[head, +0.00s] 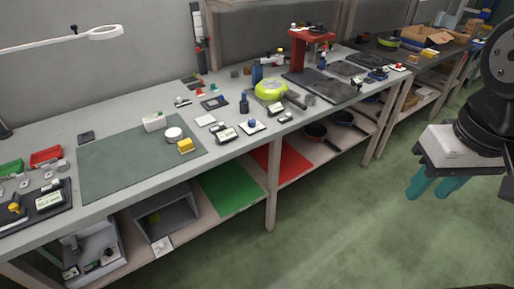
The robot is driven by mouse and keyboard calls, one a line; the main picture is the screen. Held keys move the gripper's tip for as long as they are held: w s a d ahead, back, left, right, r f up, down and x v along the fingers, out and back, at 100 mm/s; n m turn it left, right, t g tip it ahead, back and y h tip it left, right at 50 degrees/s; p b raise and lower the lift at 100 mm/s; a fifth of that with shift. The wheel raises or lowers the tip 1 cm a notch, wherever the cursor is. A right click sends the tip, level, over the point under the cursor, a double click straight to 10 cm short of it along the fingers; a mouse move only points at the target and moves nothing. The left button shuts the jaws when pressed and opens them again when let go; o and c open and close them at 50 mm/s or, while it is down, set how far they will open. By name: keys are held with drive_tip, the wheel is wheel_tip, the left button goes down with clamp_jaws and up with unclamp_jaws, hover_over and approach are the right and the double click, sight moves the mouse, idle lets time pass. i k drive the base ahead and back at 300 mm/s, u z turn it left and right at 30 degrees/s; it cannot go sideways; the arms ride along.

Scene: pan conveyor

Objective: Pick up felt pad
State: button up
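No thing is clearly marked as the felt pad. My gripper (432,186) hangs at the right over the floor, in front of the bench and well away from the square. Its two teal fingers are apart, with nothing visible between them.
The lower shelf carries green (230,188) and red (281,163) sheets. The floor (350,235) in front is clear.

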sight(185, 146)
drive_tip(key=z, duration=0.25)
drive_tip(key=k, duration=0.45)
drive_tip(key=z, duration=0.5)
drive_tip(key=i, duration=1)
drive_tip(key=u, duration=1.15)
drive_tip(key=i, duration=0.95)
drive_tip(key=u, duration=0.8)
